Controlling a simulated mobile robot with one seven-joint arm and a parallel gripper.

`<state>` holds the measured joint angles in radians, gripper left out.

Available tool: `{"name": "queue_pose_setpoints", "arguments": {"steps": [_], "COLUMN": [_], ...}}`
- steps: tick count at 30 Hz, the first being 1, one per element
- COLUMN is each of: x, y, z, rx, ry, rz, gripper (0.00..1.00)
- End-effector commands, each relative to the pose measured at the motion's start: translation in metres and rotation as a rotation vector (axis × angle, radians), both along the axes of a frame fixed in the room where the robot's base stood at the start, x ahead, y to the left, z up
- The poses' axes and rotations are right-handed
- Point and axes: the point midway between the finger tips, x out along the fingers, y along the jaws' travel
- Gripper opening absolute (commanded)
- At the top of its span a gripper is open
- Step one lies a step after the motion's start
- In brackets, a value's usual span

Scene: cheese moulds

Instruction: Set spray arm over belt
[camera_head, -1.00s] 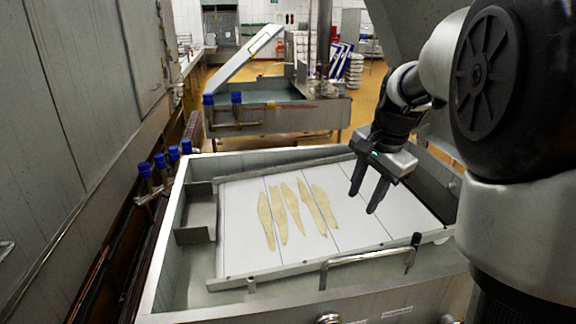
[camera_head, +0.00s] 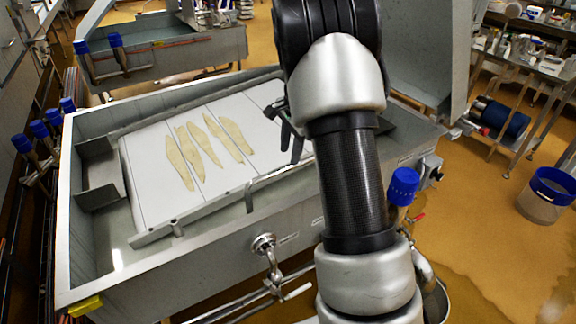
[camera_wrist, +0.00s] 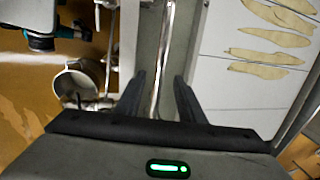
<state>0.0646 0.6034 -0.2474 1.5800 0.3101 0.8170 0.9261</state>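The white slatted belt (camera_head: 150,205) lies in a steel trough, with several pale yellow flat pieces on it. A thin bent metal tube (camera_head: 262,181), which looks like the spray arm, runs along the belt's near edge; its right end is hidden by my arm. In the wrist view a shiny straight metal tube (camera_wrist: 163,60) runs between and beyond my fingers, with the belt (camera_wrist: 230,75) to its right. My gripper (camera_wrist: 158,88) is open, its fingers apart on either side of the tube's line. In the head view my gripper (camera_head: 291,140) is partly hidden behind my arm.
The steel trough (camera_head: 70,240) surrounds the belt. Blue-capped valves (camera_head: 40,130) stand at left, another blue knob (camera_head: 403,186) at right. A pot (camera_wrist: 75,82) shows below in the wrist view. A bucket (camera_head: 545,200) stands on the open floor at right.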

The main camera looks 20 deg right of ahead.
Motion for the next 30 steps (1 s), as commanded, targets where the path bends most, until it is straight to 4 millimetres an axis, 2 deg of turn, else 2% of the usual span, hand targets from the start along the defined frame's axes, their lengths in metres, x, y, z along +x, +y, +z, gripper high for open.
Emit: {"name": "queue_pose_setpoints", "arguments": {"steps": [1, 3, 9, 21, 23, 27, 28, 30], "x": [0.002, 0.004, 0.01, 0.011, 0.011, 0.011, 0.011, 0.011], "y": [0.0, 0.001, 0.002, 0.003, 0.003, 0.002, 0.002, 0.002], "z": [-0.013, -0.026, -0.049, -0.056, -0.056, -0.056, -0.056, -0.056], "rx": [0.0, 0.001, 0.001, 0.0, 0.0, 0.0, 0.0, 0.0], "ry": [0.002, 0.002, -0.001, -0.001, -0.001, -0.001, -0.001, -0.001], "rz": [-0.001, -0.001, 0.0, 0.001, 0.001, 0.001, 0.001, 0.001], "gripper": [0.36, 0.36, 0.36, 0.36, 0.27, 0.04, 0.0, 0.0]}}
